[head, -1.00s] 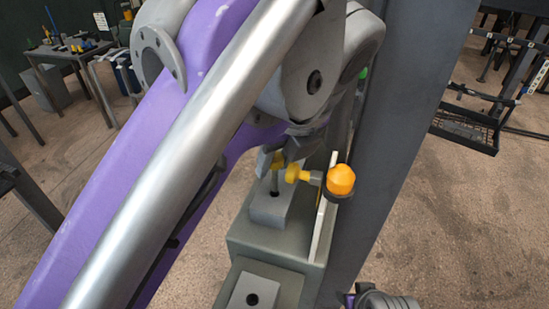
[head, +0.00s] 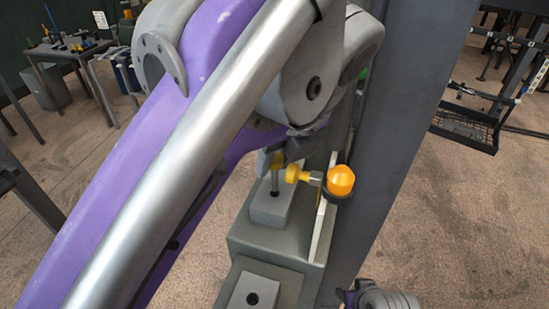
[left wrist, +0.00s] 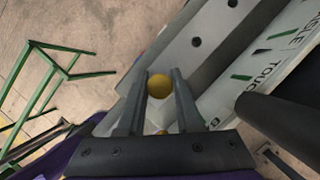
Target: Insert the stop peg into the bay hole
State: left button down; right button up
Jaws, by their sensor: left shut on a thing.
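The stop peg (head: 276,170) has a yellow head and a thin dark shaft. In the head view it stands about upright over the rear grey block (head: 270,212), its lower end at the hole in the block's top. How deep it sits I cannot tell. My left gripper (head: 277,152) is shut on the peg's head from above, partly hidden by my arm. In the left wrist view the round yellow head (left wrist: 159,86) lies between the fingertips (left wrist: 160,78). A front grey block (head: 245,289) has an open dark hole.
Close right of the peg, a yellow knob (head: 297,174) and an orange lamp (head: 340,180) sit at an upright pale plate (head: 322,232). A thick grey post (head: 400,130) rises behind.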

jog(key=shift+r, duration=0.2)
dwell(0.3)
pick_arm(q)
jog(key=shift+f, duration=0.15)
pick_arm(e)
jog(key=shift+f, duration=0.15)
pick_arm(q)
jog(key=shift+f, duration=0.3)
pick_arm(e)
jog(key=shift+s+f, duration=0.1)
jog(key=shift+f, duration=0.15)
pick_arm(q)
jog(key=shift+f+b, duration=0.4)
jog(key=shift+f, duration=0.25)
pick_arm(e)
jog(key=shift+s+f, duration=0.2)
jog(key=shift+f, duration=0.2)
pick_arm(q)
jog(key=c, duration=0.5)
grip_release()
jog(key=p+v, duration=0.2)
jog(key=v, duration=0.8)
jog(key=shift+r, duration=0.4)
pick_arm(e)
jog(key=r, duration=0.1)
jog(key=w+r, duration=0.1)
jog(key=r, duration=0.1)
jog(key=shift+w+r, duration=0.1)
jog(key=shift+w, duration=0.25)
